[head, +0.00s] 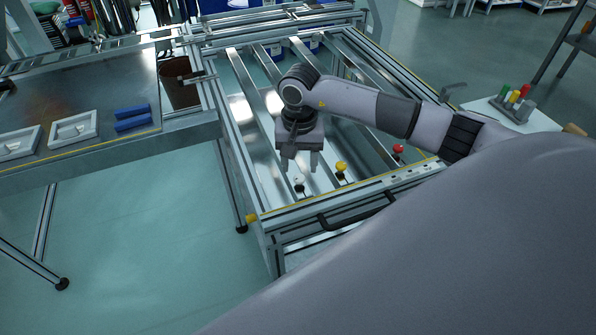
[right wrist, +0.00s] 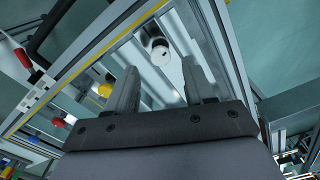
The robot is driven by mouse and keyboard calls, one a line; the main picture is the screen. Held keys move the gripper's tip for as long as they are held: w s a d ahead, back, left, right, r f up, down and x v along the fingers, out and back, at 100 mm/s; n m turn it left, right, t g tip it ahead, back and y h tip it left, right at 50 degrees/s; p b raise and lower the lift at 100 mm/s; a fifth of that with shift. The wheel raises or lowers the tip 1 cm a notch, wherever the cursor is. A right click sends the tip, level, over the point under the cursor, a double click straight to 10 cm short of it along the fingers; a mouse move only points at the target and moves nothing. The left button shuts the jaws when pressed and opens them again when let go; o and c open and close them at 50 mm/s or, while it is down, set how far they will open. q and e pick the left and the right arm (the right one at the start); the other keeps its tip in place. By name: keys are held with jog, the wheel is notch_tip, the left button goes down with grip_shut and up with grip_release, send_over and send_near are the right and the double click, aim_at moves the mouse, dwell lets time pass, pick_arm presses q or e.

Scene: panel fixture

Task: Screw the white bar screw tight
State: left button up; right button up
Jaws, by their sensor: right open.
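The white bar screw (head: 299,180) stands at the near end of a metal slat on the panel frame, left of the yellow screw (head: 341,168) and the red screw (head: 398,150). My right gripper (head: 300,168) hangs over the frame, its fingers pointing down just above the white screw. In the right wrist view the white screw's round head (right wrist: 160,52) shows beyond and between the tips of the open right fingers (right wrist: 158,82), apart from them. Nothing is between the fingers. My left gripper is not in view.
A black handle (head: 357,211) runs along the frame's near edge. A workbench (head: 88,95) with white trays and blue blocks stands at the left. A brown bin (head: 180,84) sits between bench and frame. A side table (head: 507,115) with coloured pieces is at the right.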

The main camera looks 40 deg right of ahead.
aim_at(299, 178)
jog(key=shift+f, duration=1.75)
jog(key=shift+c, duration=0.3)
grip_shut()
jog(key=shift+m, duration=0.4)
